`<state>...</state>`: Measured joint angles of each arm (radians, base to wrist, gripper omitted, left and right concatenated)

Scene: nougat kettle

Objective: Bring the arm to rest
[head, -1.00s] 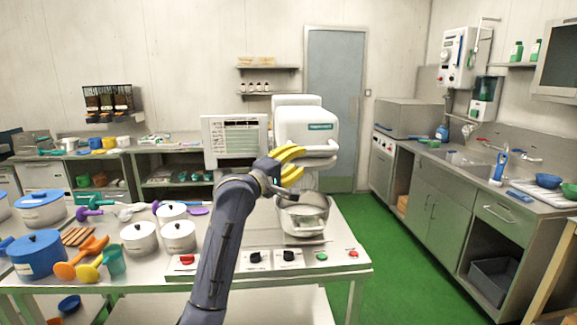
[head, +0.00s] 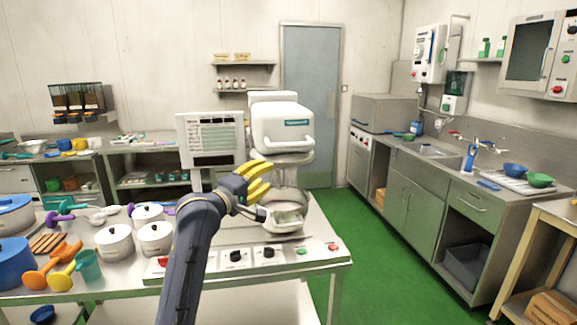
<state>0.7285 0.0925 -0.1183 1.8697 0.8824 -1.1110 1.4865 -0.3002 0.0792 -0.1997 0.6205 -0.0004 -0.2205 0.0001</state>
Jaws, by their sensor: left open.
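My left arm comes up from the bottom of the head view. Its left gripper (head: 262,181) has yellow fingers, open and spread one above the other, pointing right. They show in front of the white kettle machine (head: 283,130) and above its steel bowl (head: 286,212). I see nothing between the fingers. Whether they touch the machine I cannot tell. The bowl stands on the steel table at the machine's base, partly hidden by the gripper. My right gripper is not in view.
White pots (head: 114,242), a blue pot (head: 14,262), orange and yellow scoops and a teal cup (head: 88,266) crowd the table's left. A control panel with knobs (head: 236,256) runs along the front edge. A screen (head: 211,139) stands behind the arm. Green floor (head: 375,270) is clear at right.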

